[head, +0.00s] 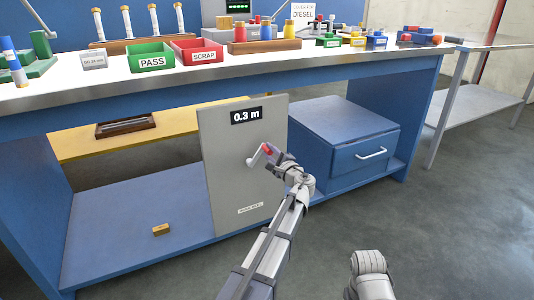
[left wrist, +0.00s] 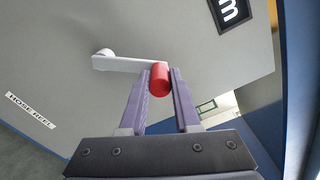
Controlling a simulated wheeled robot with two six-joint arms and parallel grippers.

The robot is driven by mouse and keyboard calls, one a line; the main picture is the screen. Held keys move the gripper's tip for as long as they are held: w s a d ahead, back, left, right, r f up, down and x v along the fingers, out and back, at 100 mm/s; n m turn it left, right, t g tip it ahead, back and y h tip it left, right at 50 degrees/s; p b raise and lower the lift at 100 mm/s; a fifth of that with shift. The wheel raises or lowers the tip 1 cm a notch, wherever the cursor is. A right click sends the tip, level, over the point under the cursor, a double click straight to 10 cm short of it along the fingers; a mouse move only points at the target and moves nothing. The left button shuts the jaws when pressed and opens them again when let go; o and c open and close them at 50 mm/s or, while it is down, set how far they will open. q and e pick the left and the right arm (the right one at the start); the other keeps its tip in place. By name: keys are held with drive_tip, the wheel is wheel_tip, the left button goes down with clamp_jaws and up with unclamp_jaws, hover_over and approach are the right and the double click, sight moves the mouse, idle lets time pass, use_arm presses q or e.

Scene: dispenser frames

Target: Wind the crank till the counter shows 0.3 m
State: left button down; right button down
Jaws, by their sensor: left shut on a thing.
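A grey hose reel panel (head: 225,165) stands upright under the workbench. Its black counter (head: 245,115) reads 0.3 m in white. A light grey crank arm (head: 257,159) with a red handle (head: 266,149) sticks out from the panel, pointing up and right from its hub. My left gripper (head: 272,153) is shut on the red handle. In the left wrist view the red handle (left wrist: 160,78) sits between the two fingers, and the crank arm (left wrist: 128,63) runs left to its hub. Only part of the counter (left wrist: 231,10) shows there. My right gripper is out of view.
The blue workbench (head: 120,95) carries a green PASS bin (head: 151,62), a red SCRAP bin (head: 197,56) and several small items. A blue drawer cabinet (head: 345,150) stands right of the panel. A small wooden block (head: 161,229) lies on the lower shelf.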

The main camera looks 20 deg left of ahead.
use_arm(q)
drive_tip(key=shift+d+f, duration=0.1)
idle(0.5)
drive_tip(key=c, duration=0.6)
unclamp_jaws()
drive_tip(key=v, duration=0.7)
drive_tip(key=shift+s+d, duration=0.2)
drive_tip(key=shift+d, duration=0.1)
